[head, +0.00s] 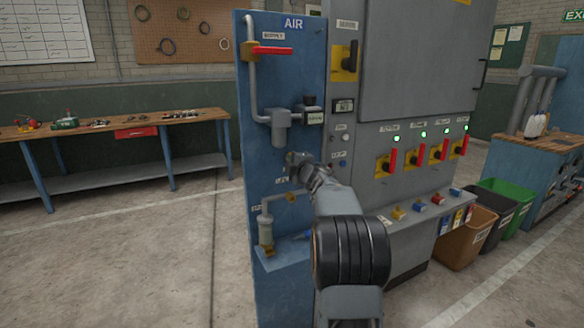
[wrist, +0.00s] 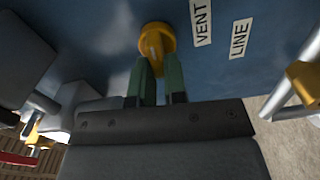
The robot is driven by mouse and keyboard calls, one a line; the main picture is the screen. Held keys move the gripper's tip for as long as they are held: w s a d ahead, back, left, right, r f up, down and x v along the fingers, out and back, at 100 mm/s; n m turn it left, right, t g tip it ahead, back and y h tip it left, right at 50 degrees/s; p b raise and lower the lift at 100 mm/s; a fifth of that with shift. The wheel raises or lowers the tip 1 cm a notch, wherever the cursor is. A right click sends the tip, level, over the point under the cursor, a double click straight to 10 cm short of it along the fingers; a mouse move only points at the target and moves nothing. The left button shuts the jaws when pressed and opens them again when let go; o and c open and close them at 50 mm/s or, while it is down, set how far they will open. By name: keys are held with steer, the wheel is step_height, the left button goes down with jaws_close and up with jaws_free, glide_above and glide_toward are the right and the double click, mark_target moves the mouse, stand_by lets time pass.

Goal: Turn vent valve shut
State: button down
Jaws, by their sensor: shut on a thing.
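The vent valve (wrist: 155,36) is a yellow fitting on the blue AIR panel (head: 285,95), beside a VENT label (wrist: 202,22) in the wrist view. My gripper (wrist: 159,66) is shut on the vent valve, with its two green-padded fingers on either side at the fitting.
A red-handled valve (head: 272,50) sits higher on the AIR panel, above a grey filter unit (head: 281,127). A LINE label (wrist: 240,38) is next to VENT. The grey cabinet (head: 415,70) with several red-handled switches stands close on the right. Open floor lies left.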

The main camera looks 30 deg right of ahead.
steer(key=shift+f+n+b, duration=0.2)
steer(key=shift+n+b, duration=0.1)
steer(key=shift+n, duration=0.2)
stand_by(0.3)
steer(key=c, duration=1.2)
jaws_free()
steer(key=shift+o, duration=0.2)
steer(key=shift+s+r, duration=0.1)
steer(key=s+a, duration=0.2)
steer(key=s, duration=1.1)
steer(key=shift+s+b, duration=0.25)
steer(key=shift+b, duration=0.2)
